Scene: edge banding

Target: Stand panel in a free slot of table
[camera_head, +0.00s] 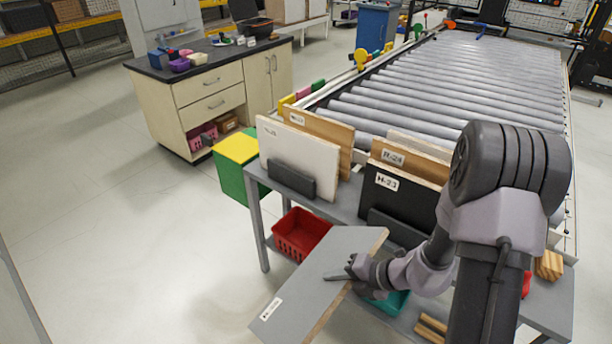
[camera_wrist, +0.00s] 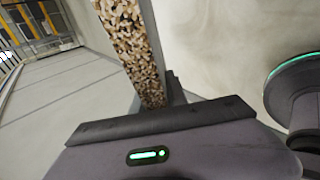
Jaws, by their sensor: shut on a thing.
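My gripper (camera_head: 352,273) is shut on a grey panel (camera_head: 312,276) by its right side, and holds it tilted in the air in front of the table. The panel has a white label and a chipboard edge; that edge (camera_wrist: 130,45) fills the upper middle of the wrist view, running down to the jaws (camera_wrist: 165,100). The grey table (camera_head: 345,203) holds standing panels: a white panel (camera_head: 296,158) and a tan panel (camera_head: 325,133) at left, a black panel H-23 (camera_head: 400,197) and wood panels H-24 (camera_head: 411,160) at right. Dark holders stand in front. Exact free slots are hard to tell.
A red basket (camera_head: 301,236) and a teal bin (camera_head: 388,303) sit low under the table. A roller conveyor (camera_head: 440,95) lies behind it. A green and yellow box (camera_head: 236,165) and a cabinet (camera_head: 210,95) stand at left. Floor at left is clear.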

